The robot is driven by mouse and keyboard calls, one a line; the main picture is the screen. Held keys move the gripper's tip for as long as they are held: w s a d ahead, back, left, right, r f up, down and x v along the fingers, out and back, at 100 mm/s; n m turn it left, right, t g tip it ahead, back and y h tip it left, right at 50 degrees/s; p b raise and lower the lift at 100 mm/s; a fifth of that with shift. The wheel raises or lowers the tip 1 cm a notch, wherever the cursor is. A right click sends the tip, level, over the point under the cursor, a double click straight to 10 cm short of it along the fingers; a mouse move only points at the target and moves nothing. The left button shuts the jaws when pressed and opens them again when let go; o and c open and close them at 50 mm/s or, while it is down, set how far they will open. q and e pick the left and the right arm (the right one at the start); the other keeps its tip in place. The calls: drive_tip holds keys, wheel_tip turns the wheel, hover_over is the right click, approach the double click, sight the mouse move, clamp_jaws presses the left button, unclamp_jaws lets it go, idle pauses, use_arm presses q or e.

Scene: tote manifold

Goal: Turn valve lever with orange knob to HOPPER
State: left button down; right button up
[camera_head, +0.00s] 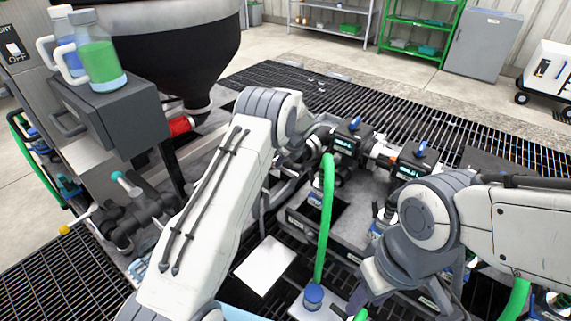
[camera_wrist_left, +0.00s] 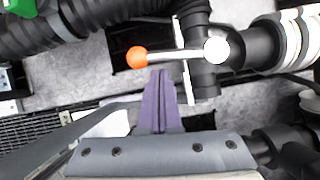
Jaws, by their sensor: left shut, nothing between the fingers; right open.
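In the left wrist view, an orange knob (camera_wrist_left: 137,57) sits at the left end of a thin metal valve lever (camera_wrist_left: 172,54). The lever runs roughly level to a pale round hub on a black valve body (camera_wrist_left: 205,75). My left gripper (camera_wrist_left: 158,76) is shut and empty, its purple fingertips just below the lever, close to the right of the knob; I cannot tell whether they touch. In the head view my left gripper is hidden behind its own arm. My right gripper (camera_head: 370,290) is open at the lower centre right, partly out of clear sight. No HOPPER label is readable.
Black pipes (camera_wrist_left: 100,12) surround the lever. In the head view, a green hose (camera_head: 325,220) rises between my arms. Blue-handled valves (camera_head: 345,140) stand behind. A teal-knobbed valve (camera_head: 118,178) and dark hopper (camera_head: 170,40) are left. Bottles (camera_head: 98,55) stand on a grey box.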

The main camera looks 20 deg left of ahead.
use_arm(q)
drive_tip(key=shift+a, duration=0.15)
use_arm(e)
drive_tip(key=shift+r, duration=0.2)
use_arm(q)
drive_tip(key=shift+a+m+p, duration=0.15)
drive_tip(key=shift+m+p, duration=0.15)
drive_tip(key=shift+p, duration=0.1)
use_arm(e)
drive_tip(key=shift+r, duration=0.25)
